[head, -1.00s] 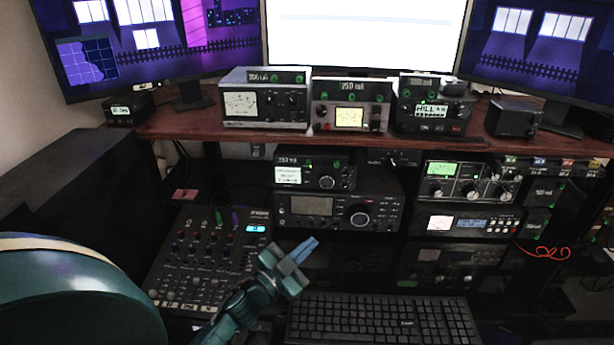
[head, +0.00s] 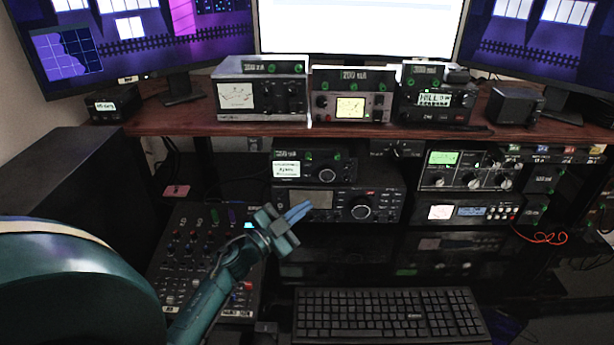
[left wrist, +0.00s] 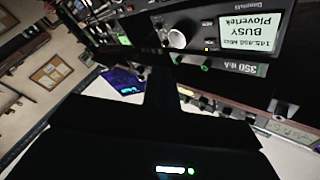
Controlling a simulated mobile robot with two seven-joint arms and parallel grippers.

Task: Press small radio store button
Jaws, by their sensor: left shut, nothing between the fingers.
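The small radio (head: 315,168) sits on top of a larger radio (head: 340,205) on the shelf under the desk. It has a lit white display at left and a round knob. In the left wrist view the small radio (left wrist: 215,22) shows upside down, with its display reading "BUSY Plovertek" and its knob (left wrist: 177,38). Small buttons lie near the knob, but I cannot read which is store. My left gripper (head: 298,211) is shut and empty, below the small radio and overlapping the larger radio's lower left front in the picture. My right gripper is not in view.
A mixer (head: 195,255) lies at left under my left arm. A keyboard (head: 388,314) lies in front. More radios stand on the wooden desk (head: 220,128) above, whose edge overhangs the shelf. A stack of units (head: 465,185) stands to the right.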

